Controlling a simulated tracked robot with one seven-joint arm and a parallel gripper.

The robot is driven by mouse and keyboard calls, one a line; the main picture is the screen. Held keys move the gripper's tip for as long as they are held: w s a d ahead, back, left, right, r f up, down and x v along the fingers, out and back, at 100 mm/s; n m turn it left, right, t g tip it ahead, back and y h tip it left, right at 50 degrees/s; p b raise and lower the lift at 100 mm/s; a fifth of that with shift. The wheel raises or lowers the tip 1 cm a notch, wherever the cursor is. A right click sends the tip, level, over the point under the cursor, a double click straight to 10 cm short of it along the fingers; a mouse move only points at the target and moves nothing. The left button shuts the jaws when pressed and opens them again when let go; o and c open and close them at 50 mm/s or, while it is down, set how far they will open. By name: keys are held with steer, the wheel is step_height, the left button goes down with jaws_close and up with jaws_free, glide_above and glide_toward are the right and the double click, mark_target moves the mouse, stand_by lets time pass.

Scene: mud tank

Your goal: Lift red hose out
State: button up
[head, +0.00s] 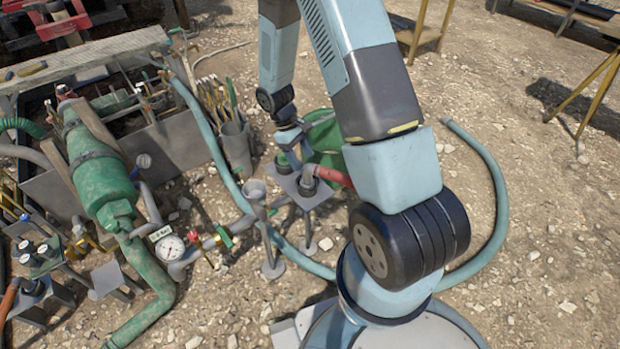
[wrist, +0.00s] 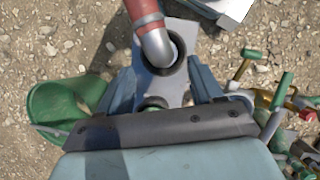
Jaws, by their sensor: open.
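The red hose (head: 334,177) ends in a grey elbow (head: 308,178) that sits in a socket of a small grey stand (head: 284,186), partly behind my arm in the head view. In the wrist view the red hose (wrist: 143,10) enters from the top, and its elbow (wrist: 157,45) bends down into a dark ring on the plate (wrist: 190,35). My gripper (wrist: 164,78) is open, with one finger on each side of the plate and nothing visibly held between them. The elbow lies just beyond the fingertips. A second round fitting shows between the fingers, partly hidden by the gripper body.
A green bucket (head: 325,140) stands behind the plate. A tool holder (head: 236,145) and a blue-grey hose (head: 205,130) lie to its left. Green pipework with a gauge (head: 170,248) fills the left. Open gravel lies to the right, crossed by a curved hose (head: 497,190).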

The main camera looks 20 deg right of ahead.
mark_target(308, 173)
steer(key=shift+x, duration=3.6)
steer(key=shift+a, duration=0.15)
jaws_close()
